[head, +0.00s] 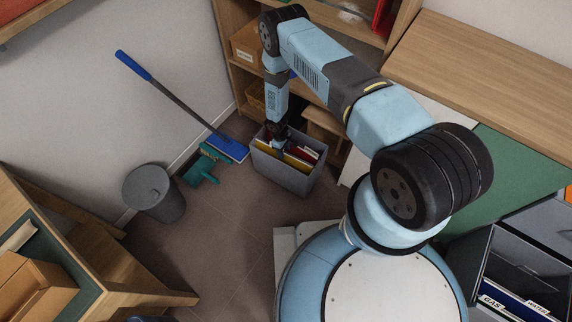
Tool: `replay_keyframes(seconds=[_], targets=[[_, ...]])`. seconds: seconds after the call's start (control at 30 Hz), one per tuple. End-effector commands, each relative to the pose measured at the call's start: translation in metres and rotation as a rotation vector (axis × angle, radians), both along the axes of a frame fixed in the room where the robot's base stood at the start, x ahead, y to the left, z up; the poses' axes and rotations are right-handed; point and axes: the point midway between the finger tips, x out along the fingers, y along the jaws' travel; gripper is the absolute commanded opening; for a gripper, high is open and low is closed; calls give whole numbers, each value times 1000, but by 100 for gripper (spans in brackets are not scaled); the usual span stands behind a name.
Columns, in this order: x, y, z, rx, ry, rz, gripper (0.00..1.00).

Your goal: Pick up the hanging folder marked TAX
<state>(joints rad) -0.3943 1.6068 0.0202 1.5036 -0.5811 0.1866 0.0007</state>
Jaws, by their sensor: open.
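A grey open box (285,176) stands on the floor near the shelf, with several folders in it. A yellow folder (266,144) and a red folder (299,158) show in it, with a white tab or sheet (308,153) beside the red one. No TAX marking is legible on any of them. My gripper (278,139) points down at the back left of this box, above or just inside its opening. It is open, but its fingertips are small and partly hidden, so I cannot tell whether a folder is between them.
A grey bin (155,193), a teal dustpan (205,164) and a blue broom (180,104) are left of the box. A wooden shelf (238,60) rises behind. An open drawer (530,258) at right holds folders marked GAS and WATER. Floor in front is clear.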

Motion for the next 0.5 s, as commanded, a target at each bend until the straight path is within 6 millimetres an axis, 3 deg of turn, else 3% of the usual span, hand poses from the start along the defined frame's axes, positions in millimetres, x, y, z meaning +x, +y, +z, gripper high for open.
replay_keyframes(seconds=[0.23,0.5], targets=[[-4,-1,-30,0,2,1,49],[-5,-1,-36,0,0,1,49]])
